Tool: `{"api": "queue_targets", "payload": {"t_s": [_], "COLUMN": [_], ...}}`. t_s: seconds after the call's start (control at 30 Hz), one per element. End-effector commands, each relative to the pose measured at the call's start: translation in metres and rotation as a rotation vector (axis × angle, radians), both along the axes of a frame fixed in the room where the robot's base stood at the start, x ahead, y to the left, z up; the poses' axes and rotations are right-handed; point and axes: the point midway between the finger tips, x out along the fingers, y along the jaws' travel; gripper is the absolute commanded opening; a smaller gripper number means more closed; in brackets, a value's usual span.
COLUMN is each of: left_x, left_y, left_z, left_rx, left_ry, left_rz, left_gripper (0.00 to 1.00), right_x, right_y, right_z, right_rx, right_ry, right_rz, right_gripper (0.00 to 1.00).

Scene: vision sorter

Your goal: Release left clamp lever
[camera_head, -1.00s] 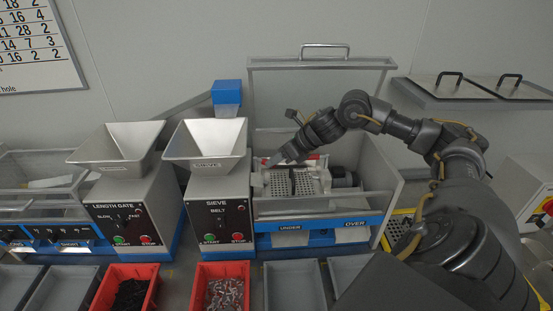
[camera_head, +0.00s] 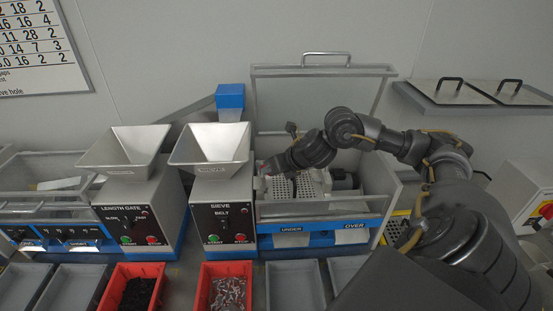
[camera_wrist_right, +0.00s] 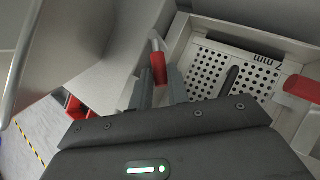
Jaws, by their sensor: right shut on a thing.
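The sieve's perforated plate (camera_head: 280,190) sits inside the open-lidded sieve housing and also shows in the right wrist view (camera_wrist_right: 205,75). The left clamp lever has a red handle (camera_wrist_right: 159,68) at the plate's left side. My right gripper (camera_wrist_right: 160,85) is shut on this handle, with a grey finger on either side of it. In the head view my right gripper (camera_head: 266,169) is at the left edge of the sieve box and mostly hides the lever. The right clamp lever (camera_wrist_right: 302,87), also red-handled, stands apart at the plate's other side. My left gripper is not in view.
The SIEVE hopper (camera_head: 210,145) stands close to the left of my right gripper. The raised clear lid (camera_head: 325,70) is behind it. Red bins (camera_head: 133,288) and grey bins (camera_head: 295,287) line the front. A shelf (camera_head: 470,93) is at the right.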

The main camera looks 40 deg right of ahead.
Motion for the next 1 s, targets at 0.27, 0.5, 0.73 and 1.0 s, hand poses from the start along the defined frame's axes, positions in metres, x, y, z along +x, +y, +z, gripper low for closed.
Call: {"api": "queue_targets", "payload": {"t_s": [0.27,0.5,0.73,1.0], "left_x": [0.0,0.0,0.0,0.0], "left_y": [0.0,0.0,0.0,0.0], "left_z": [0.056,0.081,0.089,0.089], "left_rx": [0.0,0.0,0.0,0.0], "left_ry": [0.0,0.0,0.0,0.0], "left_rz": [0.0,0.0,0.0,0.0], "left_gripper": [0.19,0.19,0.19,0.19], "right_x": [0.002,0.004,0.005,0.005], "right_y": [0.016,0.023,0.025,0.025], "right_z": [0.009,0.005,0.002,0.0], "right_rx": [0.003,0.002,0.0,0.0], "right_ry": [0.003,0.002,0.001,0.0], "right_rz": [-0.201,-0.317,-0.365,-0.374], "right_gripper": [0.0,0.0,0.0,0.0]}}
